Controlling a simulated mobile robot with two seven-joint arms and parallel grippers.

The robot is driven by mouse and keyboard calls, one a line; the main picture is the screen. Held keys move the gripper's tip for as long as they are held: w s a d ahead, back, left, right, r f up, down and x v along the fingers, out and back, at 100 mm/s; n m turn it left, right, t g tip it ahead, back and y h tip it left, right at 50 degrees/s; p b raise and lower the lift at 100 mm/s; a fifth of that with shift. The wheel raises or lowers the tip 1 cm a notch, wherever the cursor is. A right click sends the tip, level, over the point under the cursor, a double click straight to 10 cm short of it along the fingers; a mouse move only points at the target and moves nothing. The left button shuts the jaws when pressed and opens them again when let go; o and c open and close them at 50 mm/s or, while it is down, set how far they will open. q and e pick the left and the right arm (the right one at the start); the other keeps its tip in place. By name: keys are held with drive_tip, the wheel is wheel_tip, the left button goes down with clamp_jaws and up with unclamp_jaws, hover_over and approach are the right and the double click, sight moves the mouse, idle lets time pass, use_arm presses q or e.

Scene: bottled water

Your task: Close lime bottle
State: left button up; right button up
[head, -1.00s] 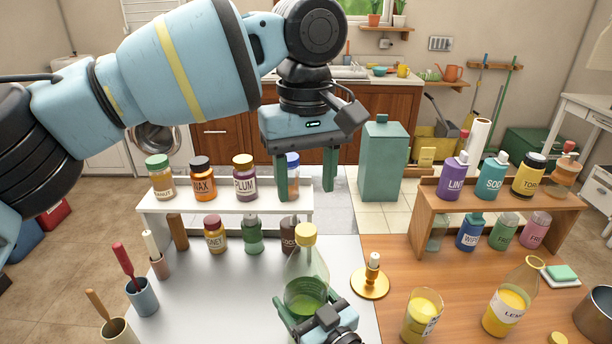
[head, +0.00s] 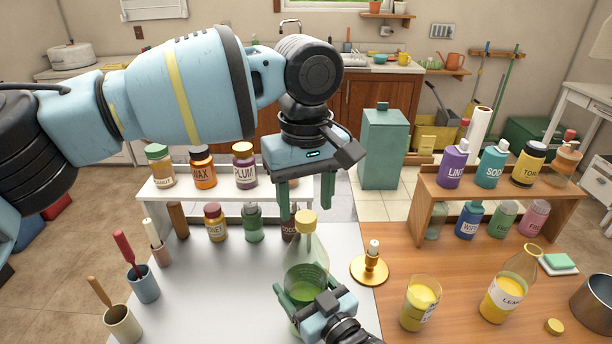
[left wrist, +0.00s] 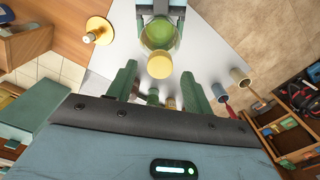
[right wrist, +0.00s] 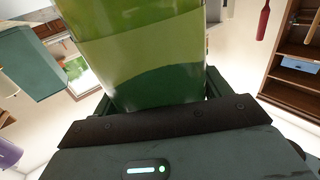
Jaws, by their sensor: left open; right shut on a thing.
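The lime bottle (head: 305,262) is clear, holds green liquid and stands upright over the white table. A yellow cap (head: 306,221) sits on its neck; I cannot tell how tightly. My right gripper (head: 308,293) is shut on the bottle's lower body, and green glass fills the right wrist view (right wrist: 150,60). My left gripper (head: 306,207) points down, open and empty, its fingertips near the cap's height. In the left wrist view the cap (left wrist: 160,66) appears just beyond and between the fingers (left wrist: 159,82).
A gold candle holder (head: 369,270) stands right of the bottle. A white rack (head: 160,197) with several jars is close behind. A glass (head: 420,302), an open lemon bottle (head: 508,290) and a loose yellow cap (head: 554,326) are on the wooden table. Cups (head: 122,325) stand at left.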

use_arm(q)
drive_tip(key=shift+f, duration=1.05)
drive_tip(key=shift+c, duration=0.4)
drive_tip(key=c, duration=1)
drive_tip(key=m, duration=2.5)
drive_tip(key=o, duration=1.1)
